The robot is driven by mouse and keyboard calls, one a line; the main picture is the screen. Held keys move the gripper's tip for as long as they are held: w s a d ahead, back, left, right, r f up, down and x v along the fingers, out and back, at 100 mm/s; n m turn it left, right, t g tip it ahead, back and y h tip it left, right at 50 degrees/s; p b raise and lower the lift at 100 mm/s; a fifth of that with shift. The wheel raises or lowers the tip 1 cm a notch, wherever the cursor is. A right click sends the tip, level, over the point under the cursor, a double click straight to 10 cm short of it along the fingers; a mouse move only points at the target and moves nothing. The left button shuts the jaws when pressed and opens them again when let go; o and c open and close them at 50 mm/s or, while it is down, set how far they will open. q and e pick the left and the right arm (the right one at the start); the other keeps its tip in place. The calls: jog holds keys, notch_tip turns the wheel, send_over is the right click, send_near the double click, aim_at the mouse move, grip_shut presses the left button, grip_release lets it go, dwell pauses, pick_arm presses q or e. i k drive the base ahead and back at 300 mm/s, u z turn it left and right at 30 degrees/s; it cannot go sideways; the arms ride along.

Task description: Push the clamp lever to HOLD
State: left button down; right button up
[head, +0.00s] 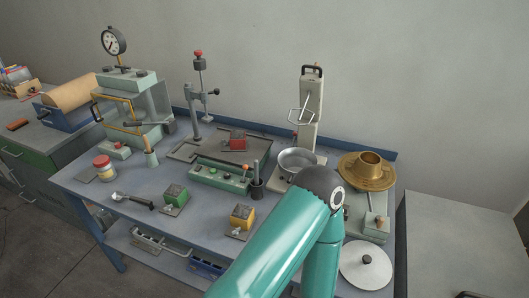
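I cannot read any HOLD mark, and I cannot tell which lever is the clamp lever. One small lever with a red-orange knob (244,168) stands on a long green control box (218,178) at mid bench. Another orange-tipped lever (378,221) stands on a pale green box (376,233) at the right end. A third small knobbed control box (115,150) sits at the left by the press. A teal arm of mine bends in the foreground, in front of the bench's right part. Neither gripper shows in the head view.
A press with a dial gauge (114,41) stands at the back left. A post stand (199,88), a metal bowl (298,160), a brass pan (366,170) and a round lid (366,265) are on the bench. Green (175,195) and yellow (241,216) blocks lie at the front.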

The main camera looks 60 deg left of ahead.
aim_at(246, 166)
jog(key=u, duration=0.3)
jog(key=k, duration=1.7)
jog(key=u, duration=0.55)
jog(key=i, duration=1.25)
jog(key=z, duration=0.1)
